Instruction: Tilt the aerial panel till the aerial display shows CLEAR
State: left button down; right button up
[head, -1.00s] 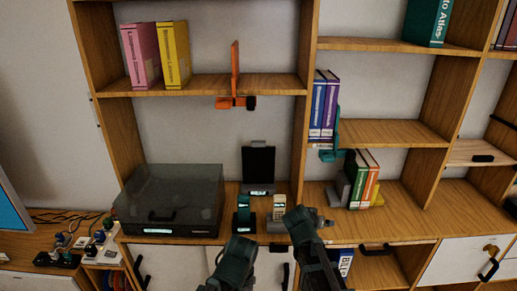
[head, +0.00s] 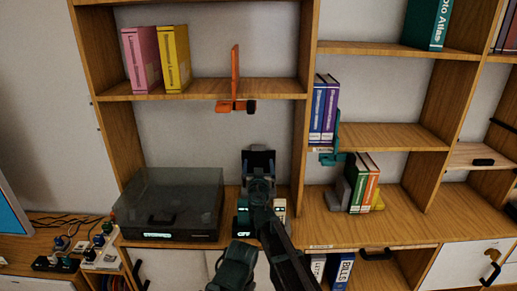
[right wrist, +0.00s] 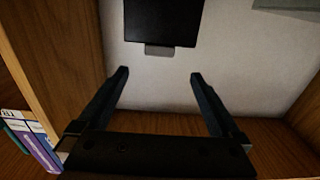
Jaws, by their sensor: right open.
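A dark upright panel, apparently the aerial panel (right wrist: 163,20), fills the top middle of the right wrist view with a grey tab (right wrist: 160,50) at its edge. In the head view it stands in the middle bay, mostly hidden behind my right gripper (head: 259,160). My right gripper (right wrist: 156,76) is open and empty, its fingertips apart from the panel and to either side of the tab in the picture.
A turntable (head: 172,205) with a dark clear lid stands left of the panel. Small devices (head: 243,215) stand close in front of it. A shelf (head: 200,90) with an orange object (head: 235,72) is above. Books (head: 365,185) stand to the right.

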aim_at(259, 149)
jog(key=w, duration=1.3)
jog(key=shift+w, duration=0.1)
grip_shut()
